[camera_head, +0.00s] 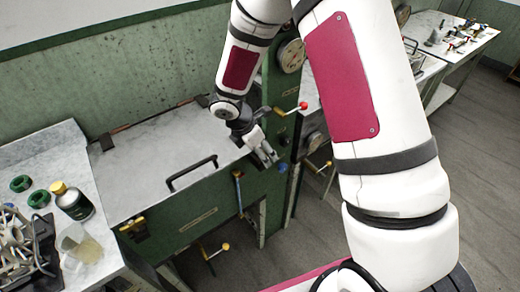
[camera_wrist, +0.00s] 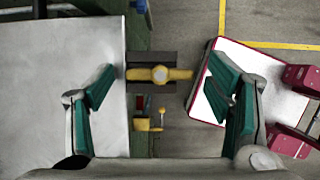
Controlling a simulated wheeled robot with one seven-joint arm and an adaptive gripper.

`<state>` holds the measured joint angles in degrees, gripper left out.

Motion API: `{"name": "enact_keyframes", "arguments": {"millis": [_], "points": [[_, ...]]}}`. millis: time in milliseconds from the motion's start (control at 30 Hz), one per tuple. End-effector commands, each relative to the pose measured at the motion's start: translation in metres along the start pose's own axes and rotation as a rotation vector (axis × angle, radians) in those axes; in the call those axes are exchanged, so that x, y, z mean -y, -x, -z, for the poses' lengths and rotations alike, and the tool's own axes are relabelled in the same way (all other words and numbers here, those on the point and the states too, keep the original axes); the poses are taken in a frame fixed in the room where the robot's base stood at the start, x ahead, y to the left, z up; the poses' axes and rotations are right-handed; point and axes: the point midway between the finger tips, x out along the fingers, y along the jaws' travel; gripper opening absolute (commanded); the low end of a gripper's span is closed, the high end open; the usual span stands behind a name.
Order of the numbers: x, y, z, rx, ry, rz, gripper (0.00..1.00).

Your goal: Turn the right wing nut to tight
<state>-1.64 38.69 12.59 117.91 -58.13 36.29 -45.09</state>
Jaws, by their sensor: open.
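The right wing nut (camera_wrist: 160,74) is yellow and lies across a dark bracket in the wrist view, its wings pointing left and right. My gripper (camera_wrist: 162,78) is open, with one teal-padded finger on each side of the nut and a gap to both wings. In the head view my gripper (camera_head: 264,156) hangs over the front right corner of the basin lid (camera_head: 150,165) and hides the right wing nut. Another yellow wing nut (camera_head: 133,226) sits on a dark bracket at the lid's front left corner.
A black handle (camera_head: 192,173) stands up from the lid. A red-knobbed yellow lever (camera_head: 292,109) and a gauge (camera_head: 291,55) are beside my gripper. A jar (camera_head: 73,202) and beaker (camera_head: 80,245) stand at left.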

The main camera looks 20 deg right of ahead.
Motion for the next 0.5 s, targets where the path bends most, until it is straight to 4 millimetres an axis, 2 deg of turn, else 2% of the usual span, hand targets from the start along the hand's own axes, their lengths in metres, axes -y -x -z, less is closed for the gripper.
{"name": "enact_keyframes", "arguments": {"millis": [200, 267, 400, 433, 500], "points": [[-0.0002, -0.0003, 0.0000, 0.000, 0.000, 0.000, 0.73], [-0.0001, -0.0003, 0.0000, 0.000, 0.000, 0.000, 0.62], [-0.0001, -0.0002, -0.0001, 0.000, 0.000, 0.000, 0.30], [-0.0001, -0.0002, -0.0001, 0.000, 0.000, 0.000, 0.25], [-0.0001, -0.0002, -0.0001, 0.000, 0.000, 0.000, 0.25]]}}
